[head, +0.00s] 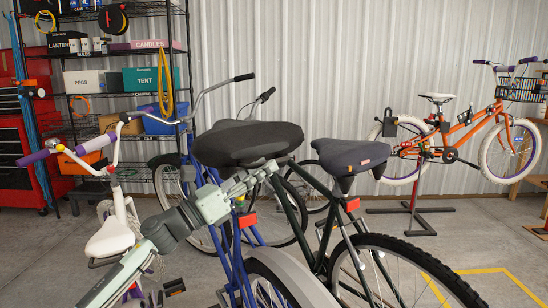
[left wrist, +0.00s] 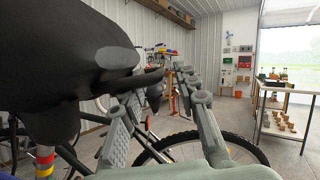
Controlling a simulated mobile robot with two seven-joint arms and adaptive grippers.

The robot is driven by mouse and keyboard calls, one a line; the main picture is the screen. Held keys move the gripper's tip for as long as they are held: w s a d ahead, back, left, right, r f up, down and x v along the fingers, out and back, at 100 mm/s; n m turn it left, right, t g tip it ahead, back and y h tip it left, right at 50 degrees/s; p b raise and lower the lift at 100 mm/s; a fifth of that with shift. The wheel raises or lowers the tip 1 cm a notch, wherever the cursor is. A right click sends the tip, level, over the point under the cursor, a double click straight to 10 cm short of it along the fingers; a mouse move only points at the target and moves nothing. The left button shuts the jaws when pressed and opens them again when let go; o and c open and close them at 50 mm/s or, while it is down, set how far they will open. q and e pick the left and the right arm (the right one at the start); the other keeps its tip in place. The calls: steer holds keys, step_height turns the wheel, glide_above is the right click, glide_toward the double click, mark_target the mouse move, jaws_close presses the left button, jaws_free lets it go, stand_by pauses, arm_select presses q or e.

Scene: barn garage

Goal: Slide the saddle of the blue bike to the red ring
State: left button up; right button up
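The blue bike (head: 233,262) stands in the foreground of the head view. Its wide black saddle (head: 248,142) also fills the upper left of the left wrist view (left wrist: 50,60). Its seat post shows a red ring (left wrist: 45,160) and a yellow band (left wrist: 45,170) in the left wrist view. My left gripper (head: 262,176) is just under the saddle in the head view. In the left wrist view its fingers (left wrist: 155,95) are spread, with the saddle's dark edge close by. I cannot tell whether they touch it. My right gripper is out of view.
A dark green bike with a grey-black saddle (head: 350,157) stands close on the right. A white bike (head: 112,235) is at the left. An orange bike (head: 460,130) is on a stand behind. Shelves (head: 120,50) and a red tool cabinet (head: 15,150) line the wall.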

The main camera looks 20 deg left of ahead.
arm_select(q)
steer(key=shift+p+x, duration=0.3)
steer(key=shift+x, duration=1.4)
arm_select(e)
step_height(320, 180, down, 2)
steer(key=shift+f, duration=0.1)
arm_select(q)
steer(key=shift+c, duration=0.4)
jaws_close()
